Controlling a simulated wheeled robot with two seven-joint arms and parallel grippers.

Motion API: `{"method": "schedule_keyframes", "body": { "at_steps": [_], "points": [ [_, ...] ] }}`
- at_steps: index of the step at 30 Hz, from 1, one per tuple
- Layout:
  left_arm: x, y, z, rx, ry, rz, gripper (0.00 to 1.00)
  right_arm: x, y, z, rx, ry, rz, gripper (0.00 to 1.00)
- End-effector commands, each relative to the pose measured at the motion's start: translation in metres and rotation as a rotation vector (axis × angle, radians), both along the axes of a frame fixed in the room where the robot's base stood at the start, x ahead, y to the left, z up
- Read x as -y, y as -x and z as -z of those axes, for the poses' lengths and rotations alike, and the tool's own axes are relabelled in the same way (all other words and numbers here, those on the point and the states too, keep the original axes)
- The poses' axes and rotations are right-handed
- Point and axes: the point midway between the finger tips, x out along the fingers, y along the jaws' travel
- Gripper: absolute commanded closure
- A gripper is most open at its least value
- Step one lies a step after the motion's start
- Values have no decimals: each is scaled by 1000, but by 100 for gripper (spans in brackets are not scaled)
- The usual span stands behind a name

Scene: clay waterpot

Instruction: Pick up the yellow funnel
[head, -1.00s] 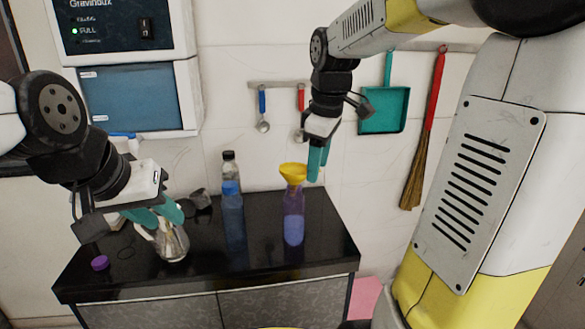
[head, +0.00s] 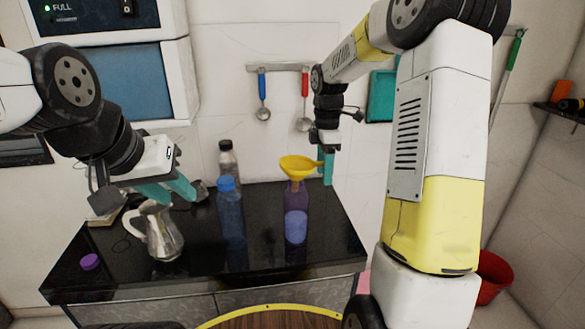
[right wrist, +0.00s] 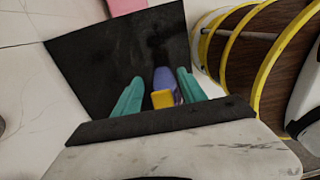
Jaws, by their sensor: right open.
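The yellow funnel (head: 298,165) sits upright in the mouth of a purple bottle (head: 296,215) on the black counter. Its small tab points right, toward my right gripper (head: 327,168), which is just to the right of the funnel with fingers pointing down. In the right wrist view, the open teal fingers (right wrist: 159,80) stand on either side of the funnel's yellow tab (right wrist: 162,99), with a gap on each side. The purple bottle (right wrist: 163,78) shows behind it. My left gripper (head: 170,190) is open and empty above the metal pitcher (head: 163,235).
A purple cap (head: 90,262) lies at the counter's left front. Utensils (head: 263,95) hang on the wall behind. A red bucket (head: 493,277) is on the floor at right.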

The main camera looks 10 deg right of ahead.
Motion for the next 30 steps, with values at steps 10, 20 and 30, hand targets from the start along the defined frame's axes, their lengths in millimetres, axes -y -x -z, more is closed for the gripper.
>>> {"method": "schedule_keyframes", "body": {
  "at_steps": [10,20,30],
  "points": [
    [0,0,0,0,0,0,68,0,1,14,1,0,1,51],
    [0,0,0,0,0,0,68,0,1,14,1,0,1,100],
    [0,0,0,0,0,0,68,0,0,6,4,0,1,100]
  ]
}}
